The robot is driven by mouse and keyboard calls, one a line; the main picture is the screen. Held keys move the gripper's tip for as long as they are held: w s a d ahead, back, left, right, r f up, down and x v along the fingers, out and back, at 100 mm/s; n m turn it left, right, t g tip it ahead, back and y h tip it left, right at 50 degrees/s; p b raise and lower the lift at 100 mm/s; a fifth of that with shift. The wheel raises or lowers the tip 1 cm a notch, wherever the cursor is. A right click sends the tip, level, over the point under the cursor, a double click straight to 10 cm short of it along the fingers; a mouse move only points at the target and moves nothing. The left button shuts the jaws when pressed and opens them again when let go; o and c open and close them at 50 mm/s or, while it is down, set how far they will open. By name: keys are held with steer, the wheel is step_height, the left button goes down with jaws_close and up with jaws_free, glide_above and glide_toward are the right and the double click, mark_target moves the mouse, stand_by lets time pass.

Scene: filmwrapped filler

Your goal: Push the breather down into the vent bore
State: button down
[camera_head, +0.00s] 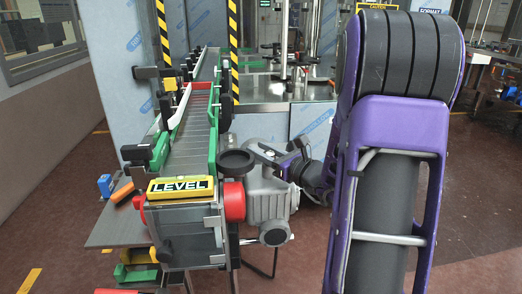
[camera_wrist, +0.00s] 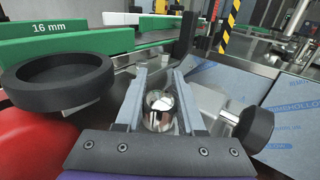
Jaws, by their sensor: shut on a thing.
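The breather (camera_wrist: 160,108) shows in the wrist view as a shiny, rounded metal piece between the two grey fingers of my gripper (camera_wrist: 159,88). The gripper is shut on it. In the head view my gripper (camera_head: 272,153) reaches in from the right over the top of the grey gearbox housing (camera_head: 262,200) at the conveyor's near end. The breather is too small to make out there. The vent bore is hidden in both views, so I cannot tell whether the breather's lower end is in it.
A black round dish-like part (camera_head: 237,162) is close left of the gripper; it also shows in the wrist view (camera_wrist: 58,80). A red drum (camera_head: 234,202) and the yellow LEVEL sign (camera_head: 181,187) are left of the housing. A black knob (camera_wrist: 254,128) is right of the fingers.

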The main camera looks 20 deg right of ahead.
steer(key=shift+f+b, duration=0.25)
steer(key=shift+b, duration=0.05)
stand_by(0.5)
steer(key=shift+c, duration=2.2)
jaws_free()
steer(key=v, duration=1.7)
steer(key=shift+s+p, duration=0.15)
steer(key=shift+p, duration=0.15)
